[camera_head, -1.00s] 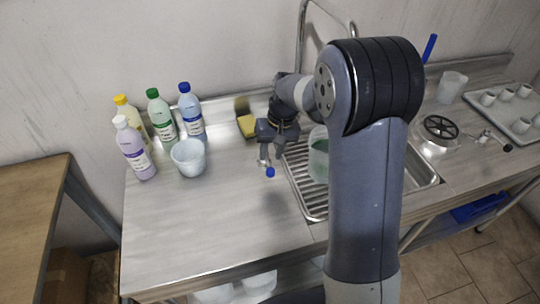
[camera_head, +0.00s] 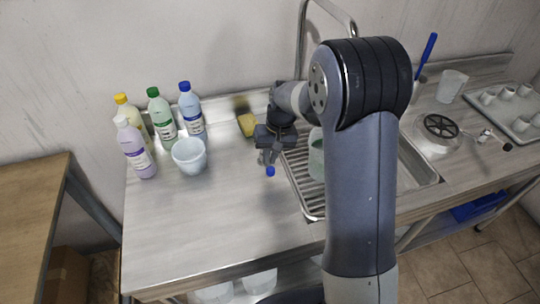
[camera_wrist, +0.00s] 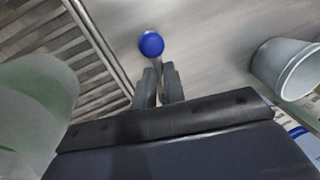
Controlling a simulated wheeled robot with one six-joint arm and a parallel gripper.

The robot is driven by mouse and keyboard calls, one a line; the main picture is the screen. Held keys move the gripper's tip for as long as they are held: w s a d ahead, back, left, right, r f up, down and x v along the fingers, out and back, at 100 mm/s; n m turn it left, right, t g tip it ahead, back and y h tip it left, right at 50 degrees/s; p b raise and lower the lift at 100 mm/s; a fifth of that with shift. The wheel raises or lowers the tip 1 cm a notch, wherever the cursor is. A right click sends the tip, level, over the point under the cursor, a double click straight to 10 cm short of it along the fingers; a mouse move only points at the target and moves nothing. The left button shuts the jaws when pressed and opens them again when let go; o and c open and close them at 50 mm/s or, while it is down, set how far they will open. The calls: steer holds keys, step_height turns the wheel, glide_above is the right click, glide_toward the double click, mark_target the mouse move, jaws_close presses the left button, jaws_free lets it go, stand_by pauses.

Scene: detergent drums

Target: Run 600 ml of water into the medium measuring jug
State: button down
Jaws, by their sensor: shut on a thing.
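My gripper (camera_head: 268,158) is left of the sink, low over the worktop. In the wrist view its fingers (camera_wrist: 160,70) are close together on a thin grey stem that ends in a blue ball knob (camera_wrist: 152,44); the knob also shows in the head view (camera_head: 270,171). A pale green translucent jug (camera_head: 317,158) stands at the sink, partly hidden by my arm; it also shows at the left of the wrist view (camera_wrist: 35,105). A clear jug (camera_head: 452,86) stands at the back right. I cannot tell which is the medium one. Any water level is unclear.
The steel tap (camera_head: 301,45) rises behind the sink (camera_head: 303,190). A whitish tub (camera_head: 189,155) and several detergent bottles (camera_head: 190,112) stand at the left, with a yellow sponge (camera_head: 246,124) behind. A tray (camera_head: 510,108) of cups is at the right. The front left worktop is clear.

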stand_by(0.4)
steer(key=shift+w+d+n, duration=0.1)
steer(key=shift+d+n, duration=0.1)
steer(key=shift+n, duration=0.2)
steer(key=c, duration=1.5)
jaws_free()
step_height(320, 180, up, 11)
steer(key=d+b, duration=0.1)
steer(key=d, duration=0.1)
steer(key=shift+w+f, duration=0.15)
steer(key=shift+w, duration=0.05)
steer(key=shift+f, duration=0.15)
